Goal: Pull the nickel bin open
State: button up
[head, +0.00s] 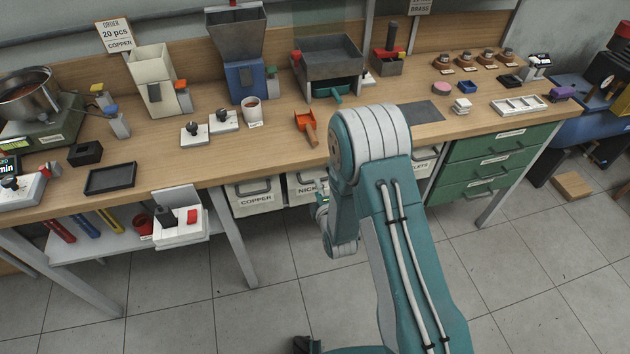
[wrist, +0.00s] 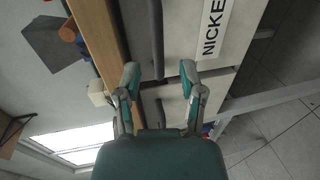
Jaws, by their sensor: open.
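The nickel bin is a pale bin under the bench; its front (head: 301,180) shows in the head view, partly hidden by my arm. In the wrist view its front (wrist: 182,30) carries a white label reading "NICKE", cut off by the frame edge. A dark bar handle (wrist: 156,35) runs along that front. My gripper (wrist: 160,71) is open, its fingertips on either side of the handle's near end in the picture. I cannot tell whether they touch it. In the head view my gripper is mostly hidden behind my arm.
The copper bin (head: 257,196) is left of the nickel bin; further bins are partly behind my arm. Green drawers (head: 490,168) stand to the right. A bench leg (head: 238,240) and a low shelf (head: 110,243) are at the left. The tiled floor in front is clear.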

aim_at(309, 174)
jog(key=x, duration=0.4)
jog(key=shift+w+d, duration=0.15)
jog(key=shift+d, duration=0.15)
jog(key=shift+w+a+f, duration=0.1)
jog(key=shift+w+a, duration=0.05)
jog(key=shift+a, duration=0.05)
grip_shut()
